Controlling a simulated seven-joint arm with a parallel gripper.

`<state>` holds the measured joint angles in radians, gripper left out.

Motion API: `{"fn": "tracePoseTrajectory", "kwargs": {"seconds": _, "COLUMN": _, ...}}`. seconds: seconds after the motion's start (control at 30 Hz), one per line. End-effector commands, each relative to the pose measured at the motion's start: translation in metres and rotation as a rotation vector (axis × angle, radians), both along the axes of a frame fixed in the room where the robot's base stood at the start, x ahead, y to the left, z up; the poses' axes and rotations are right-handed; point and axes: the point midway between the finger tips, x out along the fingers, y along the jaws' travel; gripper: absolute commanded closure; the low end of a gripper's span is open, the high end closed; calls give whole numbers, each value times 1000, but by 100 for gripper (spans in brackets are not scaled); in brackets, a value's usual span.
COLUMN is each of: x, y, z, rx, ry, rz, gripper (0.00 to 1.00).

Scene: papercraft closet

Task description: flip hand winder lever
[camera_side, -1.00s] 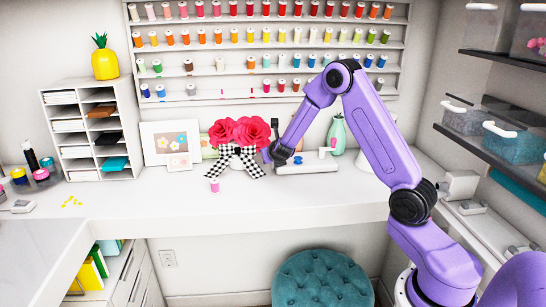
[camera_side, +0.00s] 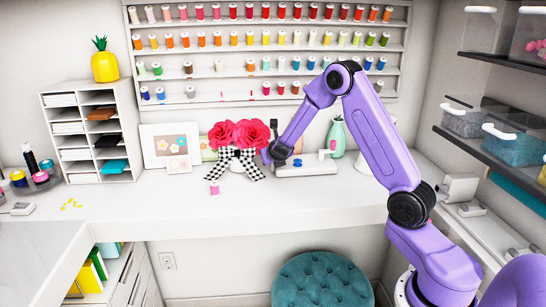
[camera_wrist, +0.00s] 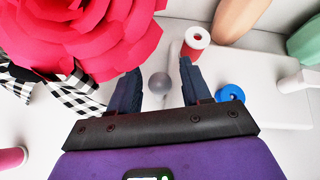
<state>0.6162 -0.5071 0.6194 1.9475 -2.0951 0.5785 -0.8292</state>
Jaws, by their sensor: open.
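The hand winder (camera_side: 308,169) is a low white device on the white desk, right of the red paper flowers. In the wrist view its pale plate (camera_wrist: 262,112) carries a red spool (camera_wrist: 196,38) and a blue spool (camera_wrist: 230,95). A grey ball knob (camera_wrist: 159,83) with a thin pale rod above it, apparently the winder's lever, shows between my fingers. My gripper (camera_wrist: 158,68) is open, with one finger on each side of the knob. I cannot tell whether either finger touches it. In the side view the gripper is largely hidden beside the flowers.
Red paper flowers (camera_side: 238,133) with a checked bow (camera_side: 236,168) crowd the gripper's left side. A pink spool (camera_side: 214,188) stands in front of them. A green vase (camera_side: 337,136) stands behind the winder. The desk front (camera_side: 300,204) is clear.

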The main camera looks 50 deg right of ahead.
Motion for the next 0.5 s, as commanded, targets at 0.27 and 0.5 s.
{"fn": "tracePoseTrajectory", "kwargs": {"seconds": 0.27, "x": -15, "y": 14, "z": 14, "rx": 0, "ry": -2, "rz": 2, "gripper": 52}}
{"fn": "tracePoseTrajectory", "kwargs": {"seconds": 0.5, "x": -41, "y": 36, "z": 37, "rx": 0, "ry": -3, "rz": 2, "gripper": 52}}
